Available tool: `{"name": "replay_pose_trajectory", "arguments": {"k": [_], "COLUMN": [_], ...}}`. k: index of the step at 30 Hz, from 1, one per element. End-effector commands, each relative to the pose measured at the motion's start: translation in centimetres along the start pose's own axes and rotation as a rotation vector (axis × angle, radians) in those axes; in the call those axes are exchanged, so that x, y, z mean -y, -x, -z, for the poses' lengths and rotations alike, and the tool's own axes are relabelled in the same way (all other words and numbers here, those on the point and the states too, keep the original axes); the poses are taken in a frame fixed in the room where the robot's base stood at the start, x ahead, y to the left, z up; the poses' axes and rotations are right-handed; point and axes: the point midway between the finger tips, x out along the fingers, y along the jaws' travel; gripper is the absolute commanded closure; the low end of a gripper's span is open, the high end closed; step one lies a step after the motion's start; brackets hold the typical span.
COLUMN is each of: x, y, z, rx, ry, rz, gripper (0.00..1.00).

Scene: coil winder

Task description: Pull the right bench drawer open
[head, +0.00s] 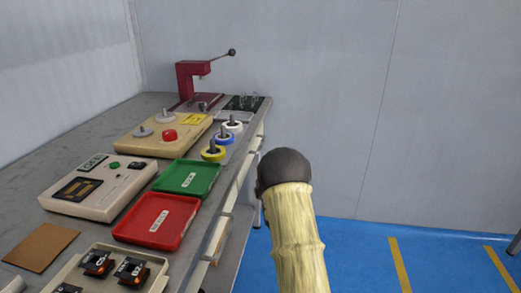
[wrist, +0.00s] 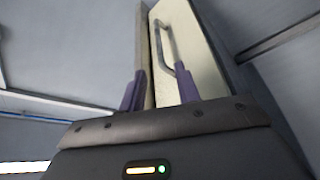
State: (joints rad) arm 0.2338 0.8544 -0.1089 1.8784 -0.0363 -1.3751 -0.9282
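In the wrist view, the drawer front (wrist: 186,48) is a cream panel with a grey bar handle (wrist: 158,45). My gripper (wrist: 160,72) has its two purple fingers apart, with the handle's lower end close to the right finger. I cannot tell whether they touch. In the head view, my wrist and sleeve stand beside the front of the bench (head: 75,130), near its far part, and my fingers are hidden. Part of the bench's drawer side is hidden behind my arm there. How far the drawer stands out is not clear.
A red tray (head: 157,221), a green tray (head: 187,178), several spools and a red press (head: 187,80) stand on the bench.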

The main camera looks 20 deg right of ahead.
Motion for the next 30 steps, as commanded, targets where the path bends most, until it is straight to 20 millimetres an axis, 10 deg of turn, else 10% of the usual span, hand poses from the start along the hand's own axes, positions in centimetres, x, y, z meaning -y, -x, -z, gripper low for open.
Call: {"name": "replay_pose_trajectory", "arguments": {"k": [30], "x": [0.0], "y": [-11.6], "z": [0.0], "rx": [0.0], "ry": [0.0], "rz": [0.0], "gripper": [0.68]}}
